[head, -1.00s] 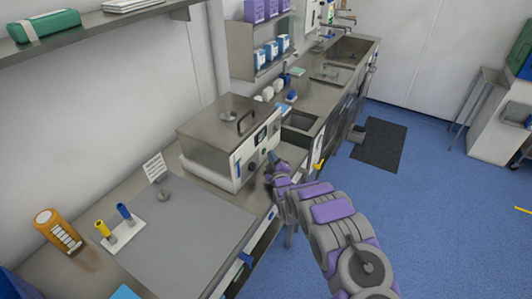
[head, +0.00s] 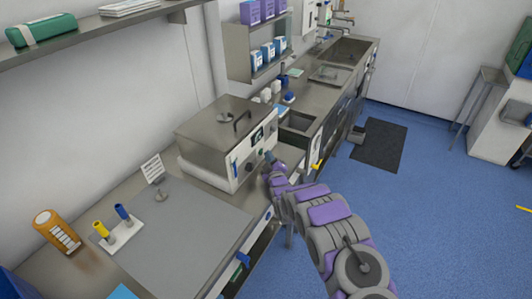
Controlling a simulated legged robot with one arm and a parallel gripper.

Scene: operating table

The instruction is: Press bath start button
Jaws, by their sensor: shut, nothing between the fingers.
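The bath (head: 215,135) is a steel box with a lid and a black handle, standing on the counter at the middle of the head view. Its white front panel (head: 243,163) faces right and carries a small dark display (head: 258,136), a green button (head: 262,153) and a blue lever-like part (head: 234,168). My gripper (head: 270,157) is shut and empty, with its tip right at the lower right of the panel, close to the buttons. I cannot tell whether it touches the panel. The gripper may hide part of the controls.
A grey mat (head: 185,235) lies on the counter in front of the bath. A white holder (head: 121,236) with yellow and blue tubes and an orange bottle (head: 58,231) stand to the left. Sinks (head: 298,122) lie beyond the bath. The blue floor at right is open.

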